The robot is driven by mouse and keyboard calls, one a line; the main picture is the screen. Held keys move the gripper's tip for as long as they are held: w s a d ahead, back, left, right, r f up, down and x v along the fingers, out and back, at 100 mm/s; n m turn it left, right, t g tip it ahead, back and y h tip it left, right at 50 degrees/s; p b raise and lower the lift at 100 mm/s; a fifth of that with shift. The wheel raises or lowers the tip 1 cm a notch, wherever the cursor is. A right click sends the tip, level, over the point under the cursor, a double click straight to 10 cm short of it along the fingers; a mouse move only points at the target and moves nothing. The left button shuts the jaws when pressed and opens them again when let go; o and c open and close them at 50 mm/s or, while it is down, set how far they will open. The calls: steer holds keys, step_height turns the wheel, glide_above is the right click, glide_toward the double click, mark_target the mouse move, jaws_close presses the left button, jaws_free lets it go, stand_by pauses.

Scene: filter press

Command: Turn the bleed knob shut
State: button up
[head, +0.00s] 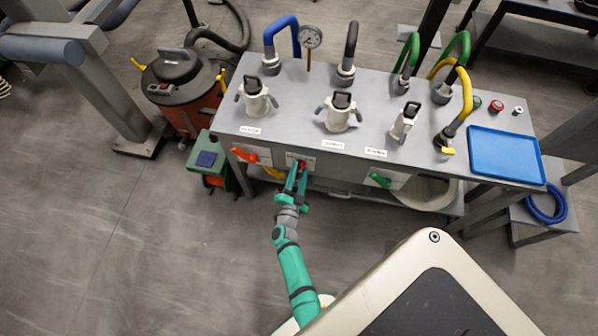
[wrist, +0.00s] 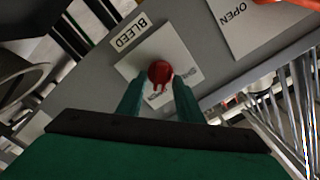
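The bleed knob (wrist: 160,73) is a round red knob on a white plate (wrist: 183,52), next to a label reading BLEED (wrist: 129,31). In the head view the knob (head: 302,164) shows as a small red spot on the bench's front panel. My gripper (wrist: 158,84) points at the panel with its two green fingers on either side of the knob. A narrow gap seems to show between each finger and the knob, so the gripper looks open. In the head view my gripper (head: 296,175) is right at the knob and partly covers its plate.
An orange-red handle (head: 243,155) is left of the knob, and a green handle (head: 380,179) is to the right. A yellow handle (head: 273,172) is close by at lower left. The grey bench (head: 300,100) carries valves and hoses. The floor in front is open.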

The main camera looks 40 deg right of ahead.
jaws_close()
steer(key=n, duration=0.8)
steer(key=shift+w+a+n, duration=0.1)
steer(key=shift+a+n, duration=0.05)
steer(key=shift+n, duration=0.15)
steer(key=n, duration=0.9)
steer(key=shift+w+a, duration=0.15)
steer(key=shift+a, duration=0.05)
steer(key=shift+f+n, duration=0.1)
steer(key=shift+n, duration=0.2)
